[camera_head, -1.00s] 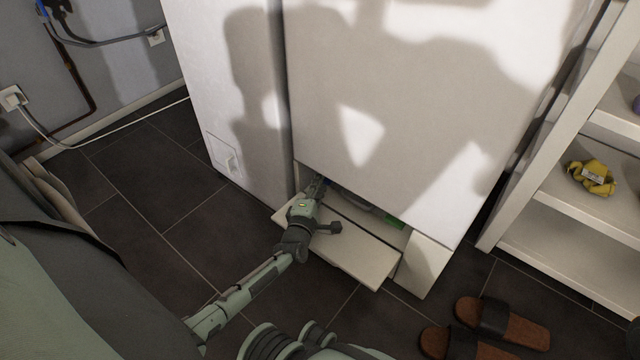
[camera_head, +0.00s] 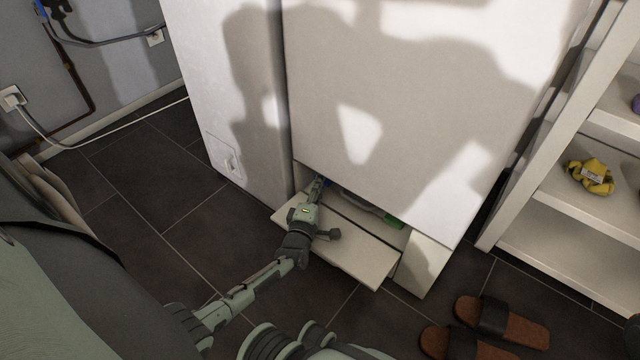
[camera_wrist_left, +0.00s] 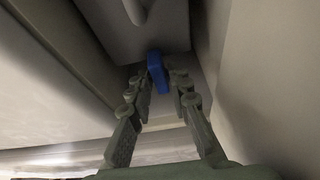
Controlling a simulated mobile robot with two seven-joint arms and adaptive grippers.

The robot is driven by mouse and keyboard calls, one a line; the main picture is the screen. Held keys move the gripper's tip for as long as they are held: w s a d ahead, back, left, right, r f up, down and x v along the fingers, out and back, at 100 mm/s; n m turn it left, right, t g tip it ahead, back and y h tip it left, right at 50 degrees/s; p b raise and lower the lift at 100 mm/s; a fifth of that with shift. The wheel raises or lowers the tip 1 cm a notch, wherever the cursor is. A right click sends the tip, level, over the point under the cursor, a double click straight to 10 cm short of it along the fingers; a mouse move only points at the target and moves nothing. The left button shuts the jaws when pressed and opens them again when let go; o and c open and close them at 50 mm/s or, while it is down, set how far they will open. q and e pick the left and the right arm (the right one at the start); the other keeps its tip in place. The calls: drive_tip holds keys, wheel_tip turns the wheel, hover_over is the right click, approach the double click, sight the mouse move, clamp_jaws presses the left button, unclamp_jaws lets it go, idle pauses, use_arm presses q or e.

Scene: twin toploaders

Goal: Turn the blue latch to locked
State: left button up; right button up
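The blue latch (camera_wrist_left: 158,73) shows in the left wrist view as a small upright bar below a grey housing (camera_wrist_left: 140,30). In the head view only a speck of the blue latch (camera_head: 328,183) shows inside the low opening of the white machine (camera_head: 400,110). My left gripper (camera_head: 318,186) reaches into that opening over the lowered flap (camera_head: 350,256). In the left wrist view its two fingers (camera_wrist_left: 161,80) stand apart, one on each side of the latch. I cannot tell whether they touch it. My right gripper is not in view.
A green item (camera_head: 393,222) lies in the opening, right of my gripper. A second white machine (camera_head: 225,100) stands at left. A shelf (camera_head: 545,195) with a yellow item (camera_head: 590,177) stands at right. Brown sandals (camera_head: 515,325) lie on the dark tiled floor.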

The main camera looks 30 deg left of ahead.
use_arm(q)
drive_tip(key=shift+o, duration=1.3)
